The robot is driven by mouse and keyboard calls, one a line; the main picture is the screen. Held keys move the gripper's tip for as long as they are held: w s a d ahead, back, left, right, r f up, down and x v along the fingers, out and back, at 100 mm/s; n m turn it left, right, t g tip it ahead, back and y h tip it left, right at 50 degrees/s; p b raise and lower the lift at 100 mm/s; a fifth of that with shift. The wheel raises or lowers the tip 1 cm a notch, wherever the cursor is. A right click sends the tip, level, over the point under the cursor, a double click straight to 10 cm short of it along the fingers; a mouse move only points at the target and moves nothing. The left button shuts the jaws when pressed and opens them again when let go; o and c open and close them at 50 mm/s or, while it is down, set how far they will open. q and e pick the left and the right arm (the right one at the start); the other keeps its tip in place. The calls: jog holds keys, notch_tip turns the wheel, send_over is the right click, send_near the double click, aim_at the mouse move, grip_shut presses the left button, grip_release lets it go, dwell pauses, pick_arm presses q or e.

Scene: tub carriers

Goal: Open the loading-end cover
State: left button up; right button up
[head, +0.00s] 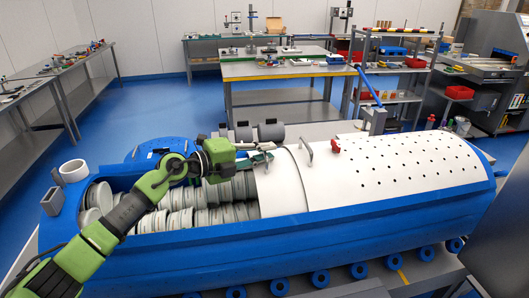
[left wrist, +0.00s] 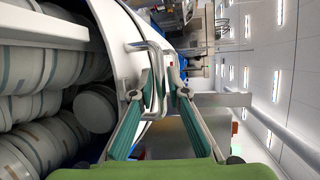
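The long blue machine (head: 190,262) has a plain white loading-end cover (head: 281,188) beside a longer perforated white cover (head: 400,170). Left of the plain cover the trough is open and shows rows of pale round tubs (head: 185,222). My left gripper (head: 266,159) is at the plain cover's left edge, near its top. In the left wrist view the fingers (left wrist: 160,82) close in on both sides of a bent metal handle (left wrist: 152,48) fixed to the white cover (left wrist: 118,38). The handle's bar lies between the fingertips. My right gripper is not in view.
A second handle (head: 307,151) and a red latch (head: 335,147) stand near the seam between the covers. Grey cylinders (head: 270,131) lie behind the machine. A white ring (head: 73,171) sits at its left end. Workbenches and a shelf rack stand farther back.

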pick_arm(q)
jog(key=v, duration=1.2)
jog(key=shift+f, duration=0.1)
